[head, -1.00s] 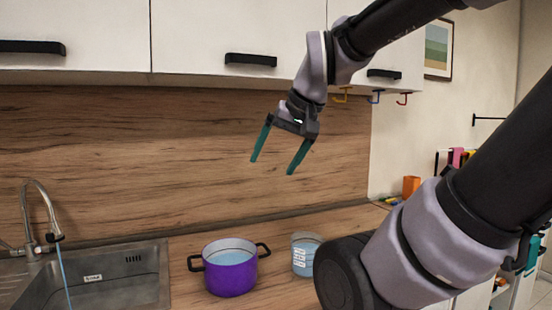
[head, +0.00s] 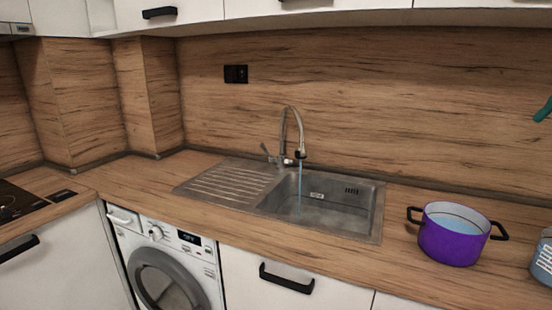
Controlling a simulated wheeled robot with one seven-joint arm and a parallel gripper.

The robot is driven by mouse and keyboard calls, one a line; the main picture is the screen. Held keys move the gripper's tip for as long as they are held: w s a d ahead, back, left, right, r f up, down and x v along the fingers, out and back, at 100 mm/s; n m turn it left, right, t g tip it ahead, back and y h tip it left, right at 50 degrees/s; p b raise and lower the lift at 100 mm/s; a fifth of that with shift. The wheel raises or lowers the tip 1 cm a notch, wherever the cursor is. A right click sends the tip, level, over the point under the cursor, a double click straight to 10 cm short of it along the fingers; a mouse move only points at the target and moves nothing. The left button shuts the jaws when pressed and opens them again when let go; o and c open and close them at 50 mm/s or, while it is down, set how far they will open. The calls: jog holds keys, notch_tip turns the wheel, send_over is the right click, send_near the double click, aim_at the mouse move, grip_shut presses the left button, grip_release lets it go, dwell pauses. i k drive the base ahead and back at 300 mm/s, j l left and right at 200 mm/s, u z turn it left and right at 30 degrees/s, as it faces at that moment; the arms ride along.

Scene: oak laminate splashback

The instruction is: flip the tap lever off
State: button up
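The tap (head: 284,135) stands behind the steel sink, its curved spout over the basin. A thin blue stream of water (head: 300,180) runs from the spout. The tap lever (head: 266,149) is on the left side of the tap's base and tilts up to the left. My gripper (head: 543,110) is cut off at the right edge. Only a teal finger shows, far right of the tap and above the counter, so its opening cannot be judged.
The sink basin (head: 338,214) has a ribbed drainboard (head: 232,184) on its left. A purple pot (head: 452,243) of water stands right of the sink, with a container (head: 541,262) at the right edge. A washing machine (head: 168,262) sits under the counter.

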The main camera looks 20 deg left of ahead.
aim_at(271, 158)
jog(key=j+u, duration=0.25)
jog(key=j, duration=0.15)
jog(key=i+j+u, duration=0.2)
jog(key=j, duration=0.2)
jog(key=j+u, duration=0.25)
jog(key=j, duration=0.15)
jog(key=i+j+u, duration=0.45)
jog(key=j, duration=0.2)
jog(key=k, duration=0.1)
